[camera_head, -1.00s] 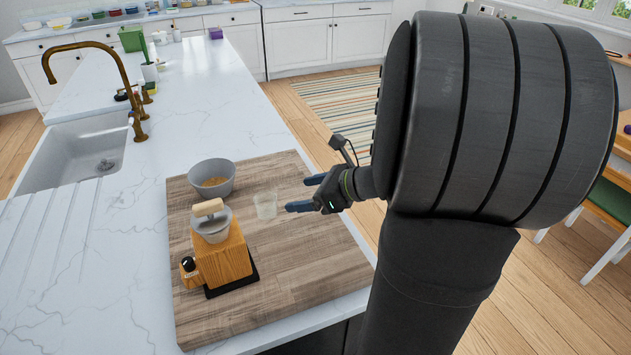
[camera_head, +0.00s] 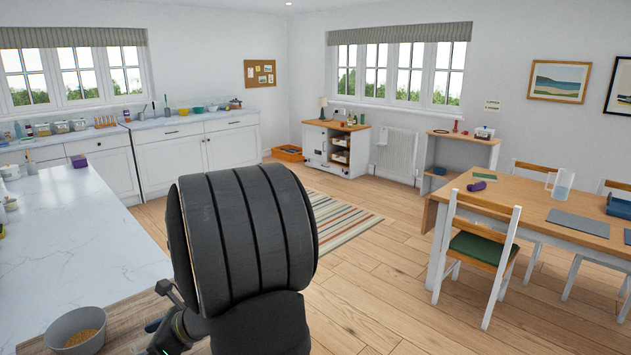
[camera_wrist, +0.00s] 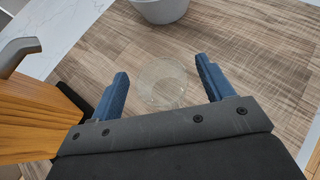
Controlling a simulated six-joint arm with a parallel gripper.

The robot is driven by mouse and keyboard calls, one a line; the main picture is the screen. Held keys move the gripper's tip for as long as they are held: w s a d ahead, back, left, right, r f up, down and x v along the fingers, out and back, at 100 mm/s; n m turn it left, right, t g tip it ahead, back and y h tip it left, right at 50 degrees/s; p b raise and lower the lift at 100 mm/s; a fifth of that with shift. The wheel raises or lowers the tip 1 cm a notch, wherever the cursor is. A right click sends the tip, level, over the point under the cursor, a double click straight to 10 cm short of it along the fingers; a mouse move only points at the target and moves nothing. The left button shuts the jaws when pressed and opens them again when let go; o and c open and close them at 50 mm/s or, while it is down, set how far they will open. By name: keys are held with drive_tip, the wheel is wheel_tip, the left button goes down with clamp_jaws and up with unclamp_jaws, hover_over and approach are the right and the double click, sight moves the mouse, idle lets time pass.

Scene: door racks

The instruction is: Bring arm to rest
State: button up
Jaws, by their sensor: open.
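My gripper (camera_wrist: 160,90) is open, its two blue fingers spread apart above the wooden board (camera_wrist: 100,45). A clear glass (camera_wrist: 161,84) stands on the board and shows between the fingers in the wrist view; I cannot tell how far it is from them, and neither finger appears to press on it. In the head view my arm stands bent at the lower middle, and the gripper is mostly hidden at the bottom edge, with one blue fingertip showing.
A grey bowl (camera_head: 75,333) with yellowish contents sits on the board. A wooden-bodied device (camera_wrist: 35,118) stands left of the gripper in the wrist view. The white counter (camera_head: 75,225) is mostly clear. A dining table (camera_head: 540,210) and chair (camera_head: 480,250) stand right, with open floor between.

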drive_tip(key=shift+r, duration=0.25)
drive_tip(key=shift+f, duration=0.1)
